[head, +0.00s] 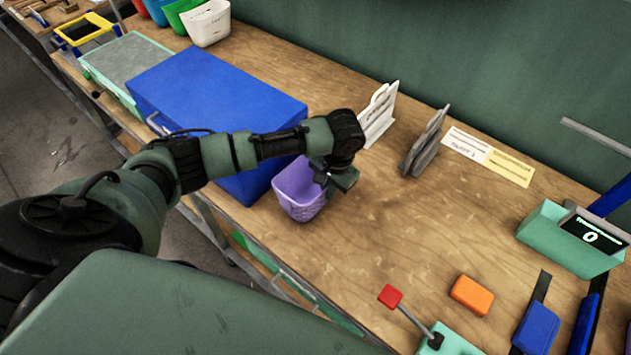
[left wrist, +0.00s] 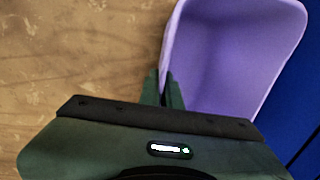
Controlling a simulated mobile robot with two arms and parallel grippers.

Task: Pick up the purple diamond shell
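The purple diamond shell (head: 299,198) is an open-topped bin with a textured wall near the front edge of the wooden bench. I cannot tell whether it touches the bench. My left gripper (head: 324,182) is at the right side of its rim. In the left wrist view, the shell (left wrist: 225,60) is at the upper right, and its near wall runs between the two close fingers of my left gripper (left wrist: 164,92). The fingers look shut on that wall, one inside and one outside. The fingertips are partly hidden in the head view. My right gripper is not in view.
A large blue box (head: 215,105) stands close to the left of the shell. White (head: 378,112) and grey (head: 425,143) upright holders stand behind it. A green display unit (head: 570,240), an orange block (head: 472,295) and a red-knobbed lever (head: 391,297) are at right. The bench middle is clear.

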